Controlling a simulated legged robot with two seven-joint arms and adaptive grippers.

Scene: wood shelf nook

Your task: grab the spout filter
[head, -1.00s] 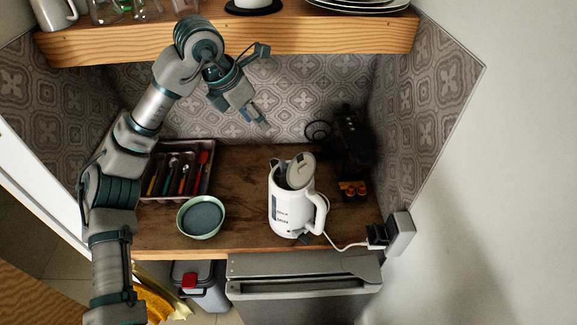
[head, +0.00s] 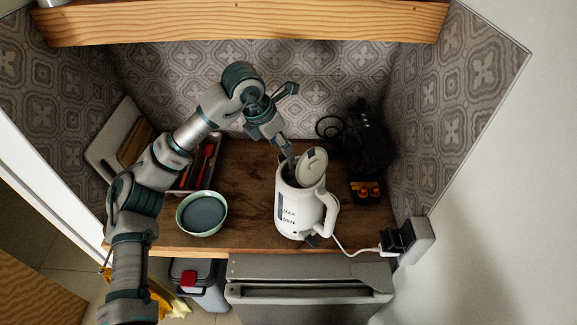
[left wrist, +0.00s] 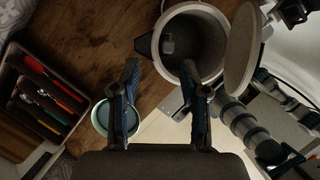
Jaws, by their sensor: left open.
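The white kettle (head: 297,212) stands upright on the wooden counter with its lid (head: 312,165) raised. In the left wrist view I look down into the open kettle (left wrist: 218,20), with the lid (left wrist: 243,52) to the right and the dark spout (left wrist: 144,44) at the left. A small pale piece (left wrist: 168,45) shows on the inner wall beside the spout; it looks like the spout filter. My left gripper (head: 287,153) is just above the kettle's opening, fingers apart and empty. The fingers (left wrist: 160,82) show below the rim in the wrist view. My right gripper is not seen.
A green bowl (head: 201,228) stands left of the kettle. A cutlery tray (head: 215,160) is behind it, partly hidden by my arm. A dark appliance (head: 366,145) is at the back right. A shelf (head: 240,22) hangs above. The kettle's cord runs to a wall plug (head: 408,240).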

